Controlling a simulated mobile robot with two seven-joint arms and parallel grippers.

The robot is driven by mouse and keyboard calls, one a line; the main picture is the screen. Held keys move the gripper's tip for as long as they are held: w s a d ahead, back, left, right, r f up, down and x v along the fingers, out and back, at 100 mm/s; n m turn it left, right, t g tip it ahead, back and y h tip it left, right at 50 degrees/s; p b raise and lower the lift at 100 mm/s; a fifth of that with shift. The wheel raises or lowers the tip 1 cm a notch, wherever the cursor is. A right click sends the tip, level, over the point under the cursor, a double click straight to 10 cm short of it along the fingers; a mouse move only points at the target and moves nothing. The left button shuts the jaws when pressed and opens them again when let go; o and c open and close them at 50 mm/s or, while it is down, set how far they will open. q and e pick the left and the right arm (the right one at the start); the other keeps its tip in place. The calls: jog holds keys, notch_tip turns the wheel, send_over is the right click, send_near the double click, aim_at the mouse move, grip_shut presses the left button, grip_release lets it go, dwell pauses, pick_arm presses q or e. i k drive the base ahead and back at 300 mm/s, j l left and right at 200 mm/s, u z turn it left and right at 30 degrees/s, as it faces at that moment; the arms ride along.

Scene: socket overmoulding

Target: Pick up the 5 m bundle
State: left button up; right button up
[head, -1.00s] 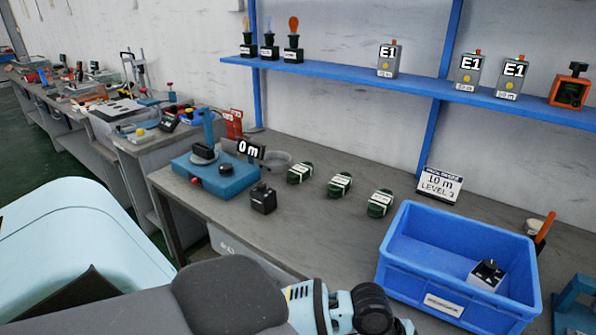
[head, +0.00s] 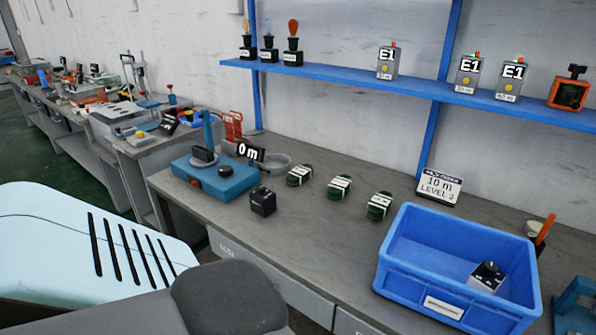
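Three dark green bundles with white bands lie in a row on the grey bench: a left one (head: 299,174), a middle one (head: 339,188) and a right one (head: 379,206). Their labels are too small to read, so I cannot tell which is the 5 m bundle. Neither of my grippers shows in the head view; only grey and pale parts of my own body show at the lower left.
A blue bin (head: 405,287) with a small dark-topped box (head: 486,277) stands at the bench's right. A blue shelf (head: 340,74) runs above. Bench around the bundles is clear.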

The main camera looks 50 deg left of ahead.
aim_at(299, 175)
jog(key=j+u, duration=0.1)
jog(key=u, duration=1.45)
jog(key=i+j, duration=0.35)
jog(key=i, duration=0.2)
jog(key=j+z, duration=0.25)
jog(key=i+j+z, duration=0.1)
jog(key=j+z, duration=0.15)
jog(key=j, duration=0.1)
